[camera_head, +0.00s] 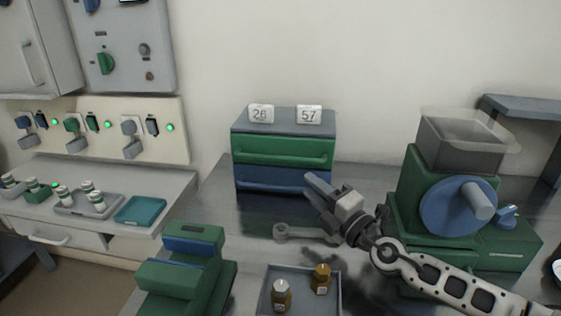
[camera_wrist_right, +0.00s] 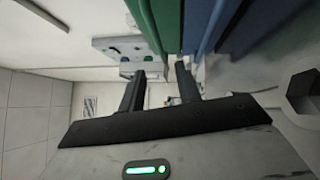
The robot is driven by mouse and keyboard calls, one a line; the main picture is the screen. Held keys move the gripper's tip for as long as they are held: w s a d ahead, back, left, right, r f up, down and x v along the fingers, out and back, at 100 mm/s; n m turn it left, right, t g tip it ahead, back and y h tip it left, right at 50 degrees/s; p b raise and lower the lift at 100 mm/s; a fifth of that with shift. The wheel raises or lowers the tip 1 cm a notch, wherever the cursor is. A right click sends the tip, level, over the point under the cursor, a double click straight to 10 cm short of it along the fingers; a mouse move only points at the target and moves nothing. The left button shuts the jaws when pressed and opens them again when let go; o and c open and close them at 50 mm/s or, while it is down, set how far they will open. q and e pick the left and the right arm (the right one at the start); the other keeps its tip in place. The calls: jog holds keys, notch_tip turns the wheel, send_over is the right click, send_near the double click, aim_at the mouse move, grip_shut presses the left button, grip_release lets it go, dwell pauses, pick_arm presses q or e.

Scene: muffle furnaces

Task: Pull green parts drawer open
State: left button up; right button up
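The small grey cabinet (camera_head: 284,122) stands against the wall with a green drawer (camera_head: 270,150) above a blue drawer (camera_head: 262,179). The green drawer front looks flush with the cabinet and has a long green handle along its lower edge. My right gripper (camera_head: 312,187) is in front of the lower right of the cabinet, near the blue drawer. In the right wrist view its two fingers (camera_wrist_right: 160,78) are apart with nothing between them. The green front (camera_wrist_right: 150,22) and blue front (camera_wrist_right: 202,24) show just beyond the fingertips; contact cannot be told. My left gripper is out of view.
Number cards 26 (camera_head: 261,114) and 57 (camera_head: 309,115) stand on the cabinet. A tray (camera_head: 302,305) with two bottles, a green-blue block (camera_head: 184,262) and a green machine (camera_head: 420,180) surround the arm.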

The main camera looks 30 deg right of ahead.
aim_at(281, 160)
jog(key=w, duration=0.3)
jog(key=w+a+r+p, duration=0.1)
jog(key=w, duration=0.3)
jog(key=w+p, duration=0.1)
jog(key=w, duration=0.3)
jog(key=shift+a+r, duration=0.35)
grip_shut()
